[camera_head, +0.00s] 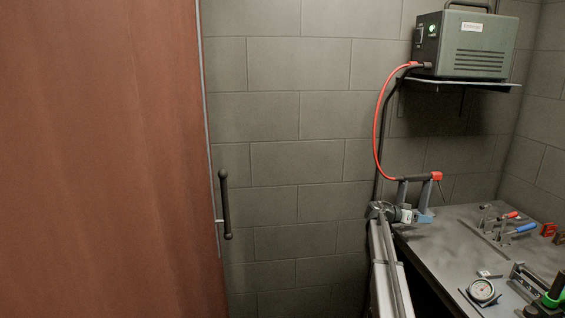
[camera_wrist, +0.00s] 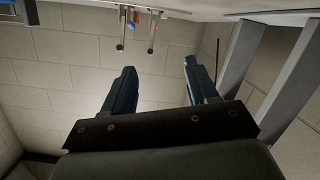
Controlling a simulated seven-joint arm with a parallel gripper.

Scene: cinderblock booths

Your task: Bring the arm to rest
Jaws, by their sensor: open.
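My gripper (camera_wrist: 158,68) shows in the wrist view as two dark blue-black fingers on a dark bar. The fingers are wide apart and nothing is between them. A pale block wall lies behind the gap. In the head view I cannot clearly make out the gripper. A long pale grey bar with a round metal end stands at the left edge of the bench, and I cannot tell what it belongs to.
The grey bench (camera_head: 432,246) holds a round dial gauge (camera_head: 482,291) and clamps with red and blue handles (camera_head: 519,229). A welding machine (camera_head: 466,45) sits on a wall shelf (camera_head: 470,85), its red cable (camera_head: 377,133) hanging down. A brown curtain (camera_head: 100,160) fills the left.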

